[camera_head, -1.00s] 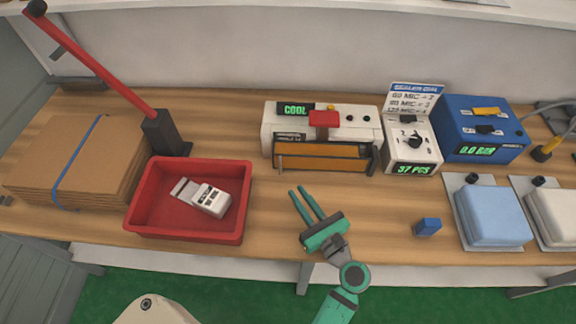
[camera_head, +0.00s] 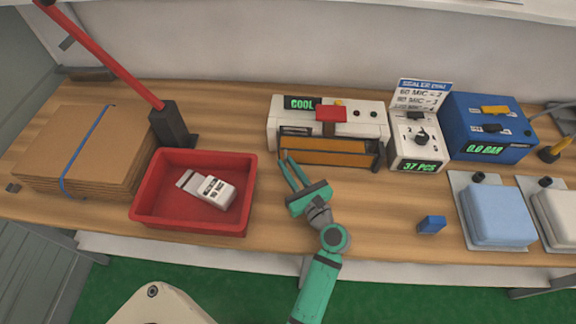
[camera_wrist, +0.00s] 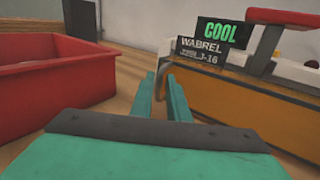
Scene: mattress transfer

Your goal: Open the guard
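The sealer (camera_head: 375,128) is a white machine with a green "COOL" display and a red-topped press. The amber panel across its front, which looks like the guard (camera_head: 330,158), is down over the front. It also shows at the right of the wrist view (camera_wrist: 235,105). My gripper (camera_head: 288,160) is at the guard's lower left corner, its two slim green fingers parallel with a narrow gap between them. In the wrist view a grey curved bar (camera_wrist: 160,82) stands near the fingertips; I cannot tell whether they touch it. Nothing is visibly held.
A red tray (camera_head: 190,224) with a white device stands left of my gripper. Flat cardboard (camera_head: 80,140) and a red-armed post (camera_head: 172,125) are farther left. A control box (camera_head: 418,145) and blue unit (camera_head: 490,125) adjoin the sealer. A blue block (camera_head: 431,225) lies right.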

